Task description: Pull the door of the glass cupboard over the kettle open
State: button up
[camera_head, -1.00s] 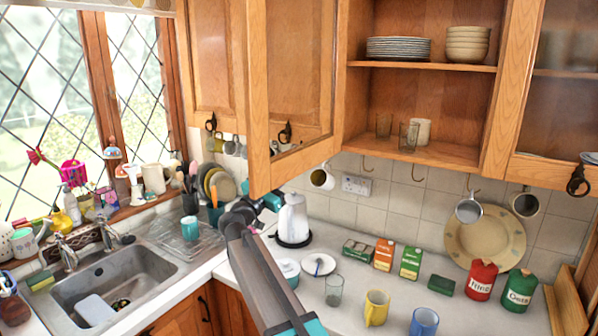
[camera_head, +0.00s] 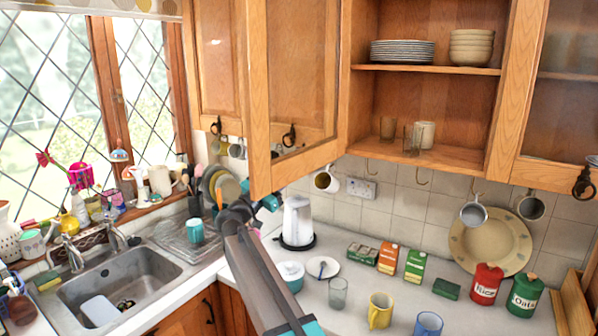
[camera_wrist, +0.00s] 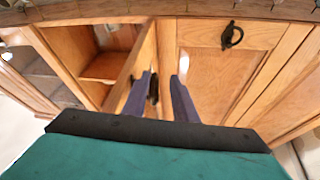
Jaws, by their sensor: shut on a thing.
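The glass cupboard door (camera_head: 259,100) over the white kettle (camera_head: 297,222) stands ajar, its free edge out toward the left in the head view. It also shows nearly edge-on in the wrist view (camera_wrist: 146,55). My gripper (camera_wrist: 160,95) has one finger on each side of the door's dark handle (camera_wrist: 153,88) and is shut on it. In the head view the gripper's fingertips are hidden behind the door's lower corner. The kettle stands upright on the counter below and right of my wrist.
An open-fronted shelf unit with plates (camera_head: 402,51) and bowls is right of the door. A closed door with a dark ring handle (camera_wrist: 232,37) is beside it in the wrist view. The counter holds a glass (camera_head: 337,292), mugs and several boxes. The sink (camera_head: 120,285) is at left.

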jog(key=shift+w+a, duration=0.1)
jog(key=shift+a, duration=0.25)
